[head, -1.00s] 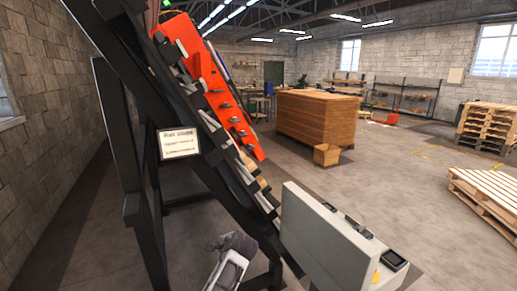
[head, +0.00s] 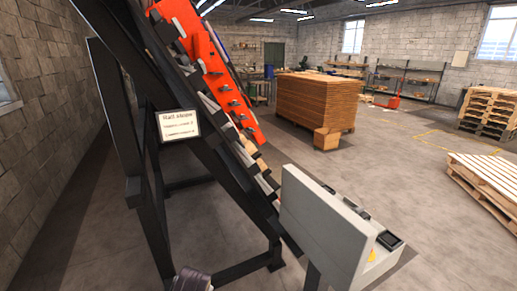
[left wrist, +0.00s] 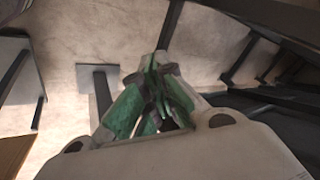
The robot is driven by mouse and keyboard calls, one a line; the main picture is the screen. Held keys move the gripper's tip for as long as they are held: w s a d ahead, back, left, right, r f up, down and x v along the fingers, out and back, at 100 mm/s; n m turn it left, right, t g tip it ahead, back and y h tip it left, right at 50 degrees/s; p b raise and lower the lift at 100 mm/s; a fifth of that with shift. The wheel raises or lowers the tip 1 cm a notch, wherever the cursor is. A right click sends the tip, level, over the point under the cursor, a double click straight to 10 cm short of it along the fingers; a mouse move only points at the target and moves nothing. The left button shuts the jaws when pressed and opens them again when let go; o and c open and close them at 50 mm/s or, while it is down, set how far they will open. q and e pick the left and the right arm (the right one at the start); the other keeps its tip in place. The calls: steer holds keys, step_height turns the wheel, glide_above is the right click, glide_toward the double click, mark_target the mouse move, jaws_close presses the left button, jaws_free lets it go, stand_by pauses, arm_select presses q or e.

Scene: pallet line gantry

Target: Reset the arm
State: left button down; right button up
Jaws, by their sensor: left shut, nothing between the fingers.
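My left gripper (left wrist: 158,68) shows in the left wrist view with its green and grey fingers together and nothing between them. Behind it are the concrete floor and dark metal legs. In the head view only a dark piece of my left arm shows at the bottom edge, and the left gripper is out of that picture. My right gripper is in neither view.
A dark slanted gantry frame (head: 133,188) with an orange panel (head: 222,90) stands close in front. A white sign (head: 179,125) hangs on it. A grey box-shaped unit (head: 325,228) is at lower right. Stacked boards (head: 316,101) and pallets (head: 482,180) stand beyond open floor.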

arm_select(q)
steer(key=shift+s+a+r+n+g+h, duration=0.5)
steer(key=shift+s+a+n, duration=0.4)
steer(key=shift+s, duration=3.45)
steer(key=shift+s+a+r+n+g+h, duration=0.3)
steer(key=shift+s+a+r+n+h, duration=0.55)
steer(key=shift+s, duration=3.45)
steer(key=s+f+g, duration=0.1)
steer(key=s+f, duration=0.2)
steer(key=f, duration=3.1)
steer(key=s+a+f, duration=0.2)
steer(key=s+f, duration=0.7)
steer(key=s, duration=0.2)
steer(key=s+a+f+g, duration=0.1)
steer(key=s+f, duration=0.9)
steer(key=s, duration=0.1)
steer(key=shift+a+g+y, duration=0.3)
steer(key=shift+a+y, duration=0.05)
steer(key=shift+y, duration=0.1)
steer(key=shift+f, duration=0.1)
